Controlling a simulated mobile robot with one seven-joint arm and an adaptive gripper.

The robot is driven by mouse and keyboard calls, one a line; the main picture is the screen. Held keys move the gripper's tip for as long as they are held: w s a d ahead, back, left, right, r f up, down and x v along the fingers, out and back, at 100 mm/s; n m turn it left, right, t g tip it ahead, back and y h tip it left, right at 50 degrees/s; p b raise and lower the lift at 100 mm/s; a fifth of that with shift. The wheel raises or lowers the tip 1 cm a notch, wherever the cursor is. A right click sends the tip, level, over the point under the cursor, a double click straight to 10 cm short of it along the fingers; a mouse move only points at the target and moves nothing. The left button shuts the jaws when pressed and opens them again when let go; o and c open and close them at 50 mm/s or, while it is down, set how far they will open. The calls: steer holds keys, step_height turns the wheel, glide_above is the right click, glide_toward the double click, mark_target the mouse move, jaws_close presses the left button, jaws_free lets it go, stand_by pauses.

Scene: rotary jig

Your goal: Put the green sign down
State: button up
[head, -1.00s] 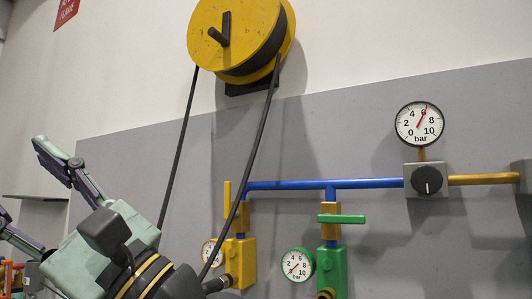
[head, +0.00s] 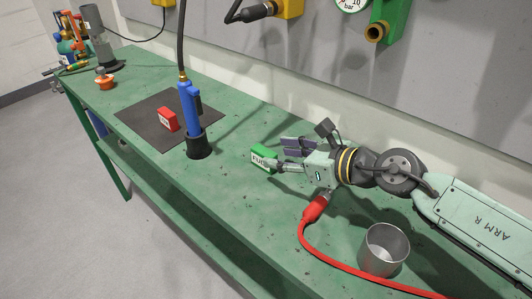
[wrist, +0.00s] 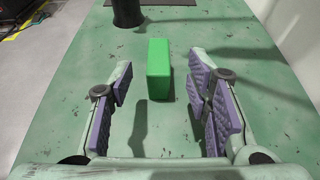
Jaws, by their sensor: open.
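The green sign (head: 262,157) is a small block with white lettering on one face, partly readable. It stands upright on the green workbench (head: 240,205). In the wrist view the green sign (wrist: 159,69) stands between and just beyond the tips of my gripper (wrist: 158,100), with a clear gap on both sides. My gripper (head: 285,156) is open, low over the bench, and holds nothing. In the head view its fingers partly cover the sign.
A red sign (head: 167,119) stands on a dark mat (head: 140,122). A blue tool (head: 190,108) stands in a black holder (head: 199,147) left of my gripper. A red hose (head: 340,262) and a metal cup (head: 384,252) are at the right. The front-middle bench is clear.

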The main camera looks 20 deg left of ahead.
mark_target(264, 154)
steer(key=shift+f+p+x, duration=0.15)
steer(key=shift+p+x, duration=0.5)
steer(key=shift+x, duration=0.85)
steer(key=shift+f+p+x, duration=0.15)
steer(key=shift+p+x, duration=0.5)
steer(key=shift+x, duration=0.85)
steer(key=shift+s+d, duration=0.1)
jaws_close()
